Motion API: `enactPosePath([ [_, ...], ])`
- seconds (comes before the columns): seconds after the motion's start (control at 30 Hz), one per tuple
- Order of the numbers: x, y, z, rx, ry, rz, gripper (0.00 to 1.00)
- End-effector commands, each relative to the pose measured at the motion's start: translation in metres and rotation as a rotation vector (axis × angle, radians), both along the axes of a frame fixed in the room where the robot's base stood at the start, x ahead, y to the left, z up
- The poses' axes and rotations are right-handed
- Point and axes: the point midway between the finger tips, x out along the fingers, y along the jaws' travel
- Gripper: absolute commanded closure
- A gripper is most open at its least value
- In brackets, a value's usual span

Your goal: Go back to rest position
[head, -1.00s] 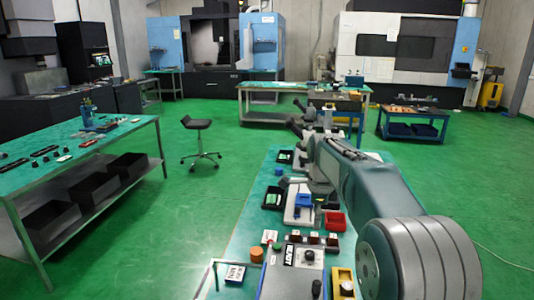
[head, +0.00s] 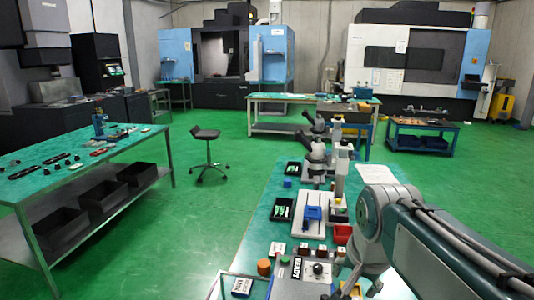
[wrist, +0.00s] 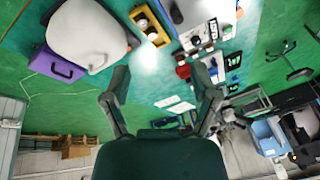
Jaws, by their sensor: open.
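My gripper (wrist: 160,73) is open in the wrist view, its two fingers spread wide with nothing between them. Green floor and part of the bench top show beyond the fingers. In the head view my arm is folded at the right, over the right side of the near workbench (head: 262,215). Its gripper end does not show in that view.
The near bench carries a microscope (head: 316,160), a red bin (head: 342,233), a control box (head: 305,272) and black trays. The wrist view shows a purple case (wrist: 56,66).

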Motion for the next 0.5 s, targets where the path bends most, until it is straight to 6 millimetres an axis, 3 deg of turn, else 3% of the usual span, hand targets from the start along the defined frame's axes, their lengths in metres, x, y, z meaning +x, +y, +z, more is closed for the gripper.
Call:
enactPosePath([
  [0.2, -0.049, 0.0, -0.013, -0.087, -0.06, 0.226, 0.23],
  [0.5, -0.105, -0.001, -0.045, -0.221, -0.13, 0.514, 0.23],
])
